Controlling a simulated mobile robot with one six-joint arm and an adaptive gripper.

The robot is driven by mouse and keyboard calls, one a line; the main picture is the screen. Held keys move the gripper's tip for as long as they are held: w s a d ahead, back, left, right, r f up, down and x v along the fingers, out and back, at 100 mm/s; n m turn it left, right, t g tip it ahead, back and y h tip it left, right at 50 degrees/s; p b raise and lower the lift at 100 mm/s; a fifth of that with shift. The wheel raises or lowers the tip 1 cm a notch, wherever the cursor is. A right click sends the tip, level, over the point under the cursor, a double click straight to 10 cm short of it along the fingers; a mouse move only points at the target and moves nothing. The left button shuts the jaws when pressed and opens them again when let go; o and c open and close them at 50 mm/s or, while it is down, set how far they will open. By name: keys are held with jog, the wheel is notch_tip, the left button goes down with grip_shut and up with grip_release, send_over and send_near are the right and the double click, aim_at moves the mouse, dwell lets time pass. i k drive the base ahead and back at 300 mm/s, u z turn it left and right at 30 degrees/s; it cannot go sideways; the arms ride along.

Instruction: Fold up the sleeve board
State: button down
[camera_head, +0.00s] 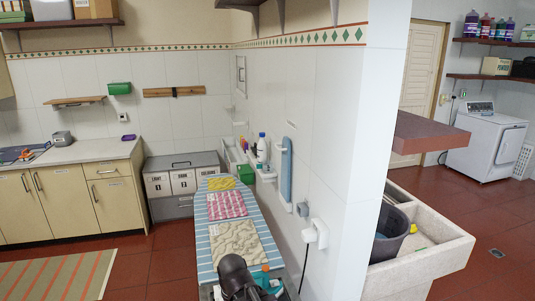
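A narrow blue padded board (286,172), which looks like the sleeve board, stands upright against the white tiled wall, with white fittings at its top and foot. A dark rounded shape (237,274) at the bottom edge looks like my gripper from behind. It is over the near end of the striped ironing board (205,262), well apart from the blue board. Its fingers are hidden, so I cannot tell whether it is open or holds anything.
Yellow, pink and beige folded cloths (236,242) lie along the ironing board. A teal item (267,280) is beside the dark shape. A wall shelf with bottles (262,148) is left of the blue board. A stone basin (440,255) is right, past the wall's end.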

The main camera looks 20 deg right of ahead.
aim_at(286, 148)
jog(key=u, duration=0.15)
jog(key=i, duration=1.25)
